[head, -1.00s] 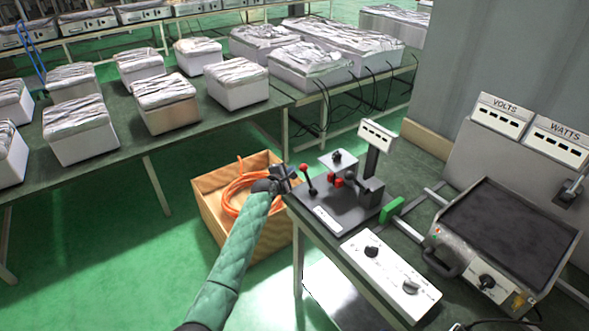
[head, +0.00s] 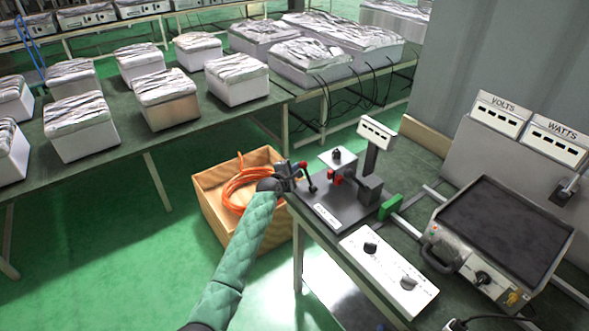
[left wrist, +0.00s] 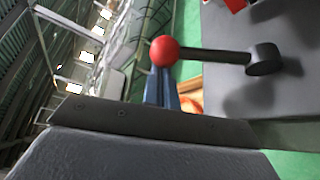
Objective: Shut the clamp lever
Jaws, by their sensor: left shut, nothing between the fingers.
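The clamp lever, a dark rod with a red ball knob (head: 303,166), stands up at the left end of the dark fixture plate (head: 325,213) on the bench. In the left wrist view the red ball (left wrist: 165,51) is close, and its rod runs right to a dark round pivot (left wrist: 265,58). My left gripper (head: 295,171) is shut and empty, just left of the knob; whether it touches the knob I cannot tell. My right gripper is not in view.
A red clamp part (head: 336,178) and a meter post (head: 375,150) stand on the fixture. A white control box (head: 388,272) is in front. A wooden crate (head: 212,205) with orange hose stands on the floor below my left arm. A heater unit (head: 500,240) is at the right.

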